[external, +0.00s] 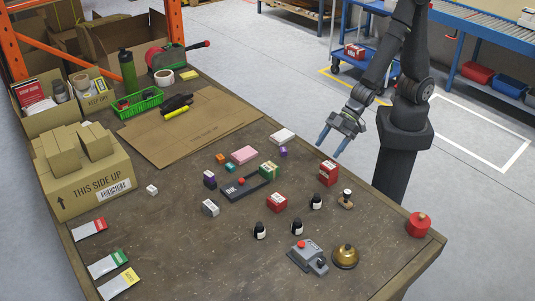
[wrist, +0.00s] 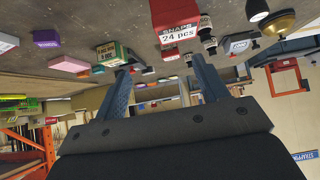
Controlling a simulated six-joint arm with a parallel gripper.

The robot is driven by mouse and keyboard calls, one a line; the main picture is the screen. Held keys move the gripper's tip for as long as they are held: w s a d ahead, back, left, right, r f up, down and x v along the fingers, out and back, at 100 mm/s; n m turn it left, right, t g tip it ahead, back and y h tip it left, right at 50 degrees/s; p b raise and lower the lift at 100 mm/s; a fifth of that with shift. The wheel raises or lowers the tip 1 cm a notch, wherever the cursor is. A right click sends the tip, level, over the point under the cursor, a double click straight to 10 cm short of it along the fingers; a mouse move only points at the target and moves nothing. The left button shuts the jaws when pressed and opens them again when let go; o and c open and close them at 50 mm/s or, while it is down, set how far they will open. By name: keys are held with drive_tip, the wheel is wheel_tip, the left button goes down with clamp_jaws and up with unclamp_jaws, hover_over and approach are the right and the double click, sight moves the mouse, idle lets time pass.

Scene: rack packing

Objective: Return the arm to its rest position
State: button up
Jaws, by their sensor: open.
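My gripper (external: 329,150) hangs from my dark arm near the table's right edge, close to a red box (external: 328,173). Its two blue fingers are apart, with nothing visible held between them. The wrist view shows the same fingers (wrist: 160,66) spread, with the table at the top of the picture. There a red box marked "24 pcs" (wrist: 178,32) and a green box (wrist: 110,54) appear beyond the fingers. My arm is bent, its base standing off the table's right side.
Black bottles (external: 297,226), a brass bell (external: 345,257), a grey device (external: 306,256) and a red round object (external: 418,224) stand near the front. Cartons (external: 90,185) fill the left.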

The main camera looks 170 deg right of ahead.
drive_tip(key=s+d+r, duration=0.1)
drive_tip(key=s+r, duration=0.2)
drive_tip(key=s, duration=0.3)
drive_tip(key=shift+d+r, duration=0.3)
drive_tip(key=shift+r, duration=0.1)
idle(0.4)
drive_tip(key=shift+c, duration=0.2)
drive_tip(key=shift+c, duration=0.9)
